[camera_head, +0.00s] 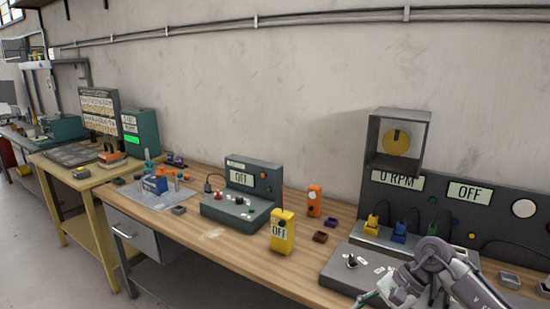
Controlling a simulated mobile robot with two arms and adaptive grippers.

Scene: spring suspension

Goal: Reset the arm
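One of my arms (435,262) comes in at the lower right and bends down toward the bottom edge. I take it for the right arm. The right gripper (372,297) shows only in part at the bottom edge, in front of the grey control base, so its opening cannot be told. My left gripper is not in view.
A grey console (520,212) reading 0 RPM and OFF stands behind the arm, with a yellow-dial box (399,142) above it. A yellow meter (283,232), an orange device (314,201) and a dark control box (228,208) stand on the wooden bench (215,243).

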